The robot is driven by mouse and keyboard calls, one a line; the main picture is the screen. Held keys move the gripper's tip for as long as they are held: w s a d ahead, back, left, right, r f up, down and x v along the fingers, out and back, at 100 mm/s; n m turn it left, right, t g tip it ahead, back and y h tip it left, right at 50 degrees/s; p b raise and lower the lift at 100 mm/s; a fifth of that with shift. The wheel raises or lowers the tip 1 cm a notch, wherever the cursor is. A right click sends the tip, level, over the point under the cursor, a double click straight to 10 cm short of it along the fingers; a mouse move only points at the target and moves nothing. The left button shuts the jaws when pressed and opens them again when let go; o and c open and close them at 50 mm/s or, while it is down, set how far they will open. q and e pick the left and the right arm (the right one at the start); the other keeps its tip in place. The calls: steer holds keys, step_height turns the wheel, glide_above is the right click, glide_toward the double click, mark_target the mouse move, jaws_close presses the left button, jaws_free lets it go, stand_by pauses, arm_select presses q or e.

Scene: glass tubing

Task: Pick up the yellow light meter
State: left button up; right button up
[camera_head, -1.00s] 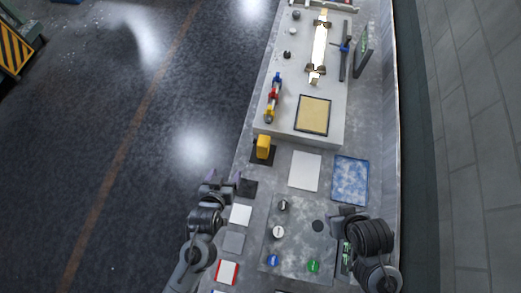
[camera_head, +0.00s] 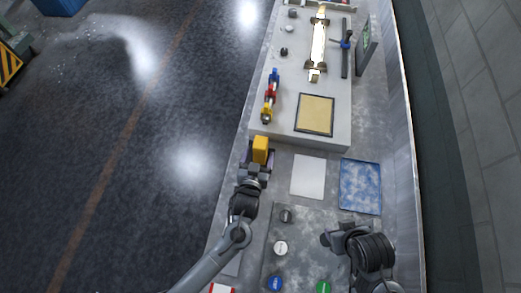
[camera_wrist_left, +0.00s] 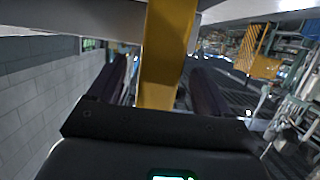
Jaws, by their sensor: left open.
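The yellow light meter (camera_head: 260,150) stands upright near the left edge of the bench, just in front of the raised grey platform. My left gripper (camera_head: 257,166) is open at the meter, with its fingers on either side of it. In the left wrist view the yellow meter (camera_wrist_left: 168,55) rises between the two dark fingers (camera_wrist_left: 160,85), and a gap shows on the right side. The meter's lower part is hidden by the gripper in the head view. My right gripper (camera_head: 327,239) is at the lower right over the bench; its fingers are too small to read.
The raised platform (camera_head: 282,136) holds a tan framed pad (camera_head: 315,114), a red, blue and yellow object (camera_head: 270,96) and a lit tube (camera_head: 318,48). A white sheet (camera_head: 308,176) and a blue tray (camera_head: 360,186) lie to the right. Several round pieces, including a white one (camera_head: 280,248), stand nearer.

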arm_select(q)
steer(key=shift+x, duration=2.8)
steer(key=shift+r, duration=0.1)
steer(key=c, duration=1.2)
steer(key=shift+o, duration=0.2)
